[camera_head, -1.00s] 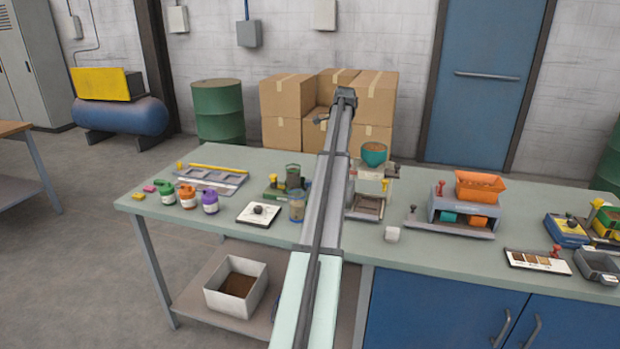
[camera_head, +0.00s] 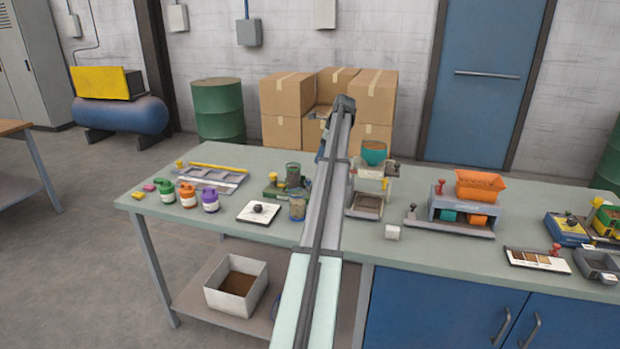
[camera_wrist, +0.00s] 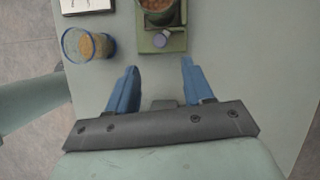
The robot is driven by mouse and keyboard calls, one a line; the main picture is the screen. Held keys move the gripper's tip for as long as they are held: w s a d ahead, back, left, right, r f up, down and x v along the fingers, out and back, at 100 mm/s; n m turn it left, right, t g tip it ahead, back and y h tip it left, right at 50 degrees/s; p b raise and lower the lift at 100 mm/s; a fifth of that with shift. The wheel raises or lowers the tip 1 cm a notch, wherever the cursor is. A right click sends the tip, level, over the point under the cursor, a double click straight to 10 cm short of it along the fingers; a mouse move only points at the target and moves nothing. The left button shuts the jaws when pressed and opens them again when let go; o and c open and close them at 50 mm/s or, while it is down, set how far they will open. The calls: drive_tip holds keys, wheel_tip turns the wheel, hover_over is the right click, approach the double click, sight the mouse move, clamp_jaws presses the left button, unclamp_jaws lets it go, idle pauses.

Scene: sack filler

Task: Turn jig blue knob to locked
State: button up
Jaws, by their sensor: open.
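The jig is a green base (camera_head: 274,192) on the bench, left of my arm, with a dark green-grey cup (camera_head: 293,171) on it. In the wrist view, the jig's base (camera_wrist: 146,43) is at the top, with the cup of brown material (camera_wrist: 158,6) on it. The small blue-violet knob (camera_wrist: 162,40) sits on the base's near part. My gripper (camera_wrist: 160,65) is open and empty, its two blue fingers below the knob in the picture and apart from it. Any lock marking is too small to read. The knob is not clear in the head view.
A blue-rimmed jar (camera_head: 297,210) stands close to the jig; it also shows in the wrist view (camera_wrist: 88,45). A white plate with a black knob (camera_head: 259,212) lies to its left. A hopper stand (camera_head: 366,208) is right of my arm. Free bench top lies right of the jig in the wrist view.

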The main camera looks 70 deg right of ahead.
sight(307, 182)
drive_tip(key=x, duration=1)
drive_tip(key=shift+w+f, duration=0.1)
drive_tip(key=shift+f, duration=0.3)
clamp_jaws()
